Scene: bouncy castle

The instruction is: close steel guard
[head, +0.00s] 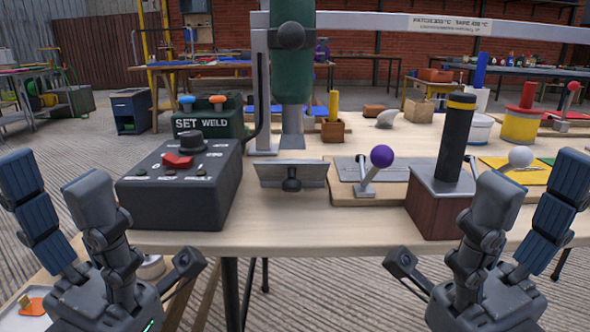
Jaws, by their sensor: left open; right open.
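A flat steel plate with a black knob on its front, which looks like the steel guard (275,174), is at the front middle of the table, below a green and steel upright machine (292,60). The plate looks tilted; whether it is hinged I cannot tell. My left gripper (122,235) is open and empty at the table's front left, left of and apart from the plate. My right gripper (462,235) is open and empty at the front right, in front of a wooden block with a black post. Neither gripper touches the plate.
A dark control box (180,205) with a knob and red switch stands left of the plate. A purple-knobbed lever (381,157) and the wooden block with a black post (438,205) stand right. A green SET WELD box (205,122) is behind. The wooden tabletop (300,235) is clear in front.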

